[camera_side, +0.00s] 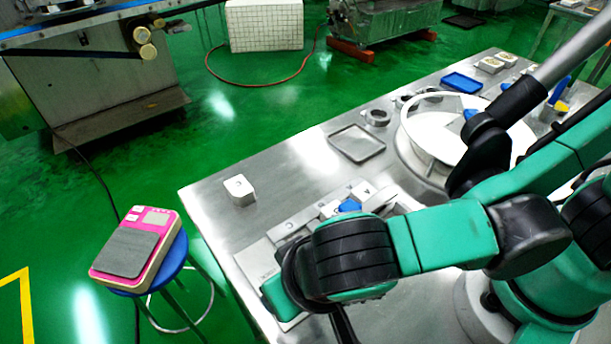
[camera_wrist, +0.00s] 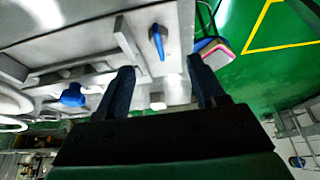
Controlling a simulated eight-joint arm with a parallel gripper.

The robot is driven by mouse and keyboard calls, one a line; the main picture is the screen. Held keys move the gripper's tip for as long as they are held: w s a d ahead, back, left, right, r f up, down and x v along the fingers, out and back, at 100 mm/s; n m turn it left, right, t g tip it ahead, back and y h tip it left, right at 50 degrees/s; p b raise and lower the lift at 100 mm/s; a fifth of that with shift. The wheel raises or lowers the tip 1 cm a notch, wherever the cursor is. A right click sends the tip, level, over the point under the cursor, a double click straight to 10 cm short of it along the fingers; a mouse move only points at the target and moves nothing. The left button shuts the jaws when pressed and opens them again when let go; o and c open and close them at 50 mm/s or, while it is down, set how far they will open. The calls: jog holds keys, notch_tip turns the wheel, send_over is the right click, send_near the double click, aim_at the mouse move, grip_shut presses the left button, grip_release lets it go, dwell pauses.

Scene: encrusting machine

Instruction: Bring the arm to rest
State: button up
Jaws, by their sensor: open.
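My gripper (camera_wrist: 160,78) shows in the wrist view with its two dark fingers spread apart and nothing between them. Beyond the fingers is the steel table (camera_wrist: 75,45) with grey and white parts. In the side view my green and black arm reaches in from the right, over the near part of the steel table (camera_side: 290,165). Its wrist end is low at the bottom centre, where the fingers are mostly hidden or cut off by the frame edge.
A white block (camera_side: 239,190), an empty tray (camera_side: 357,143), a large white ring (camera_side: 425,135) and a blue tray (camera_side: 462,83) stand on the table. A pink scale (camera_side: 138,247) sits on a blue stool left of it. Green floor surrounds them.

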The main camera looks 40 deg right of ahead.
jog(key=w+d+r, duration=0.2)
jog(key=d, duration=0.5)
jog(key=w+d+r+t, duration=0.1)
jog(key=w+d+r, duration=0.1)
jog(key=d, duration=0.5)
jog(key=w+d+r+t, duration=0.1)
jog(key=w+d+r, duration=0.2)
jog(key=d, duration=0.5)
jog(key=shift+w, duration=0.65)
jog(key=shift+d, duration=0.1)
